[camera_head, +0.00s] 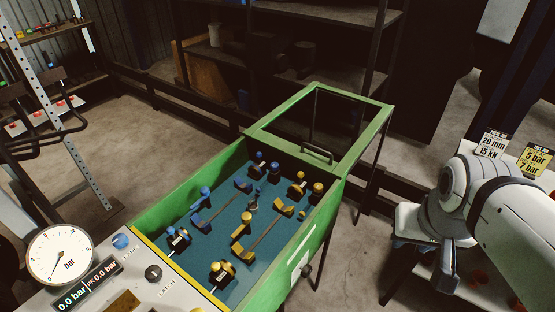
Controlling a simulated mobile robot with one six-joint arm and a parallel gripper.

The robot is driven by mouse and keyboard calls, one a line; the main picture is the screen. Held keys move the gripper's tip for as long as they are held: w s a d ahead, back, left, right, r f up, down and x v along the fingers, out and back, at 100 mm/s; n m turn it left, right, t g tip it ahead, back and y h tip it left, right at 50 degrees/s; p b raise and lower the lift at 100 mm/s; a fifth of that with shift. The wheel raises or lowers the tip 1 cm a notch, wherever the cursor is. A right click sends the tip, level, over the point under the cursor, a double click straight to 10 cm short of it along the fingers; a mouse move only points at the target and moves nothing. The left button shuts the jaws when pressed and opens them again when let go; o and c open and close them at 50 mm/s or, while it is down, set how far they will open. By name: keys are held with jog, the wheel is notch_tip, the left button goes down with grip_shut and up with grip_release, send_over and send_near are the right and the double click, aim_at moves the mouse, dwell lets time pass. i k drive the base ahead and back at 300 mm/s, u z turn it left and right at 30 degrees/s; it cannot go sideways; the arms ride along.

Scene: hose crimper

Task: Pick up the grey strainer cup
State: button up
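I cannot make out a grey strainer cup with certainty in the head view. My white and grey arm comes in from the right, and its lower end with my gripper (447,278) hangs over a light-coloured surface at the right. Only part of the gripper shows, and I cannot see the gap between its fingers or whether it holds anything. The arm hides much of that surface. Small orange-red round things (479,279) show beside the gripper, partly behind the arm.
A pressure gauge (60,254) is at the lower left. Shelves line the back. Concrete floor (350,245) is clear between bench and arm.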

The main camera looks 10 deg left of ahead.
aim_at(252, 206)
jog(key=u, duration=1.3)
